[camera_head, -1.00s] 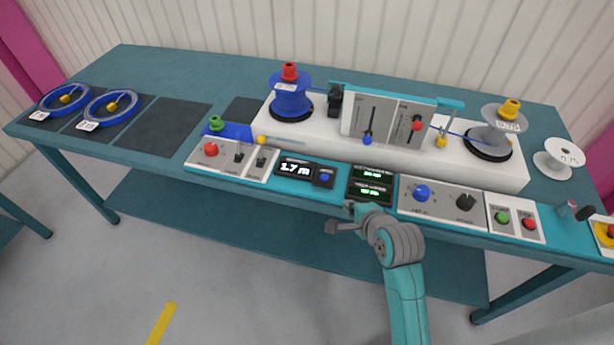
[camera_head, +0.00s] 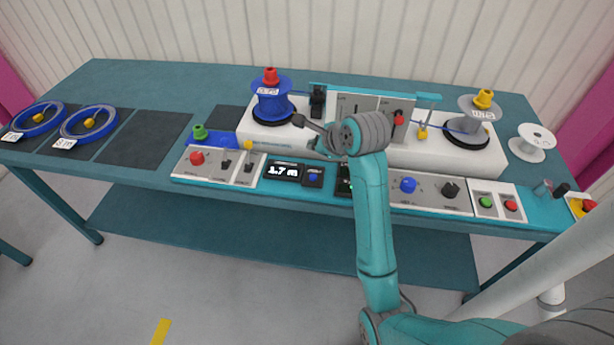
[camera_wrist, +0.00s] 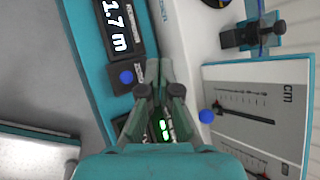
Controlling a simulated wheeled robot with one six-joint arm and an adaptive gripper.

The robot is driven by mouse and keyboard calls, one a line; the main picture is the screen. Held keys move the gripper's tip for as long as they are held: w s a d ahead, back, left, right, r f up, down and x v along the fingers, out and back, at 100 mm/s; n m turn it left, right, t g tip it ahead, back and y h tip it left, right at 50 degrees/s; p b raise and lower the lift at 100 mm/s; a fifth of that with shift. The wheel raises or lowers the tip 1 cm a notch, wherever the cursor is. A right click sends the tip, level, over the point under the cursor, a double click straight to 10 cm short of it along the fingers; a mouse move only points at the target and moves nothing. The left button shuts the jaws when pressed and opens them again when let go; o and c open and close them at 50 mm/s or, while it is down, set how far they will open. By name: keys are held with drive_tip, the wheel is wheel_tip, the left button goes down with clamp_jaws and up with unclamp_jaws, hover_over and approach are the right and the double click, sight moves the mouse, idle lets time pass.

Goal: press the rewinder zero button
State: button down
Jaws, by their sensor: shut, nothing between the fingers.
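The rewinder display (camera_head: 284,171) reads 1.7 m and also shows in the wrist view (camera_wrist: 117,26). A small blue button (camera_head: 313,178) sits on a dark panel just right of the display. It shows in the wrist view (camera_wrist: 126,77) beyond and left of my fingers. My gripper (camera_head: 302,121) is shut and empty, raised over the bench. In the wrist view my gripper (camera_wrist: 159,68) has its fingertips together, to the right of the blue button and apart from it in the picture. The button's label is too small to read.
A blue reel (camera_head: 271,100) stands behind on the white machine, with a grey reel (camera_head: 470,120) to its right. A scale panel (camera_head: 352,103) stands between them. A panel with a blue knob (camera_head: 408,185) lies right of the arm. A green display (camera_wrist: 161,131) is partly hidden by my gripper.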

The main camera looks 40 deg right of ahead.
sight(314, 178)
drive_tip(key=shift+f, duration=0.1)
drive_tip(key=shift+f, duration=4.35)
drive_tip(key=shift+f, duration=0.15)
drive_tip(key=shift+f, duration=0.25)
drive_tip(key=shift+f, duration=0.45)
drive_tip(key=shift+r, duration=0.85)
drive_tip(key=shift+r, duration=2.55)
